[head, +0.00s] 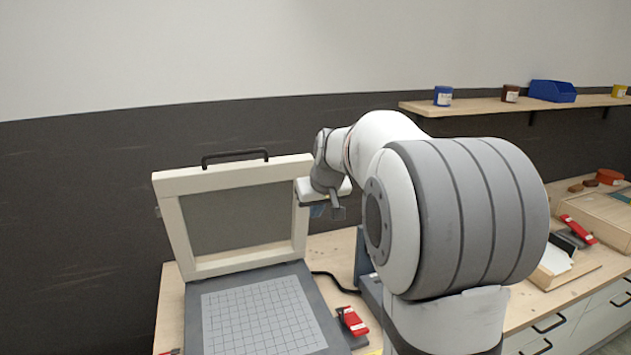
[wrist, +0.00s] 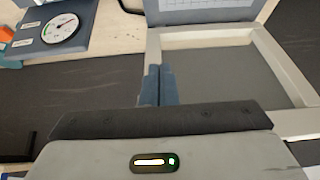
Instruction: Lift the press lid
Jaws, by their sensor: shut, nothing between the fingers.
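The press lid (head: 172,222) is a cream frame around a grey panel. In the head view it stands raised and steep at the back of the press base (head: 194,315), with a dark bar handle (head: 235,155) on its top edge. The base has a light grid plate. My gripper (head: 328,211) is at the lid's right side, near the upper right corner. In the wrist view my blue-grey fingers (wrist: 158,86) are together and empty, beside the lid frame (wrist: 153,60). I cannot tell whether they touch it. The handle does not show clearly there.
A gauge box (wrist: 62,32) shows in the wrist view. A red-handled tool (head: 352,320) lies right of the base. A wall shelf (head: 480,106) holds small jars and a blue bin (head: 552,91). More items crowd the bench at right.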

